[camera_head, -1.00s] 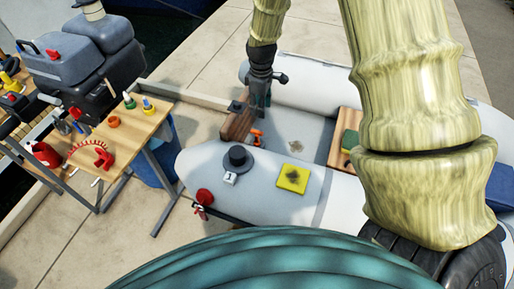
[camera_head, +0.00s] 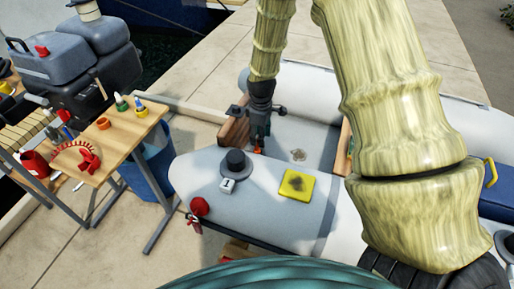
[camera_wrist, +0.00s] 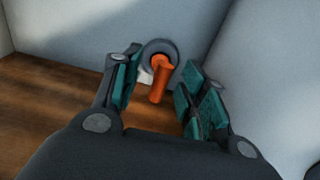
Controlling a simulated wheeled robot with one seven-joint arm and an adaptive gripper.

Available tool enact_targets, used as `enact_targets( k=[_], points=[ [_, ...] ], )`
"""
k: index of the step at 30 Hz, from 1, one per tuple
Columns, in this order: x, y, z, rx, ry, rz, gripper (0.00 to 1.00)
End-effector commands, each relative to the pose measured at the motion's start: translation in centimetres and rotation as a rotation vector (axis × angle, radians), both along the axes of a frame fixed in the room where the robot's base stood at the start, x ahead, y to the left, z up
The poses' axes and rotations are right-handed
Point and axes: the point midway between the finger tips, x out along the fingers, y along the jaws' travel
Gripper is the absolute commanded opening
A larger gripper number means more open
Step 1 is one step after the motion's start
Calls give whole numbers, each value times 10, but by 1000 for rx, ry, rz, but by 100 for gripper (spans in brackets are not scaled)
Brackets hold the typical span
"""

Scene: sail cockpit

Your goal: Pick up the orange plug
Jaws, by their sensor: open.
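The orange plug (camera_wrist: 160,79) is in the middle of the wrist view, in front of a grey ring against the pale boat wall and wooden board. In the head view only a small bit of the orange plug (camera_head: 258,151) shows below my gripper (camera_head: 260,133). In the wrist view my gripper (camera_wrist: 163,82) is open, with one teal-padded finger on each side of the plug. I see gaps between the plug and both fingers, and nothing is held. I cannot tell how deep the plug sits between the fingertips.
The wooden transom board (camera_head: 233,130) stands close beside my gripper. On the grey inflatable tube lie a black hat-shaped item (camera_head: 235,163), a white numbered block (camera_head: 227,186) and a yellow pad (camera_head: 297,185). A wooden table (camera_head: 125,143) with tools stands at the left.

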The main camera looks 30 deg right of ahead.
Motion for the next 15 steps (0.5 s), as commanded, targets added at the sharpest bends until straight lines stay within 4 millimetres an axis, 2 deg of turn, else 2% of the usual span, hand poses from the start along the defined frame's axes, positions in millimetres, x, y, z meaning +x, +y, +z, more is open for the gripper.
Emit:
enact_targets(
  k=[3, 11, 15],
  points=[
    [-1, 0, -12, 0, 1, -1, 42],
    [0, 2, -27, 0, 1, -1, 42],
    [0, 5, -44, -1, 2, 0, 42]
  ],
)
